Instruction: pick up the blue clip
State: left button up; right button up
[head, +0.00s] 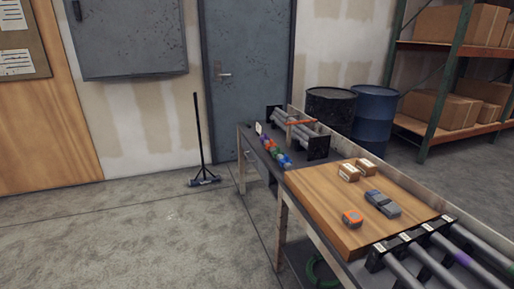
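A row of small coloured pieces, red, green and blue among them, lies along the near-left side of the grey far part of the workbench (245,130). A blue piece (282,158) is at the near end of that row. It is too small to tell for sure that it is a clip. Neither of my grippers is in view.
A pipe rack (312,147) with black ends stands beside the coloured pieces. The wooden board (325,205) carries small boxes (348,172), a grey device (382,203) and an orange tape measure (352,219). More pipes lie at the near right. Open floor is left of the bench.

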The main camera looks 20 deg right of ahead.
aim_at(286, 160)
jog(key=i, duration=2.35)
jog(key=z, duration=2.25)
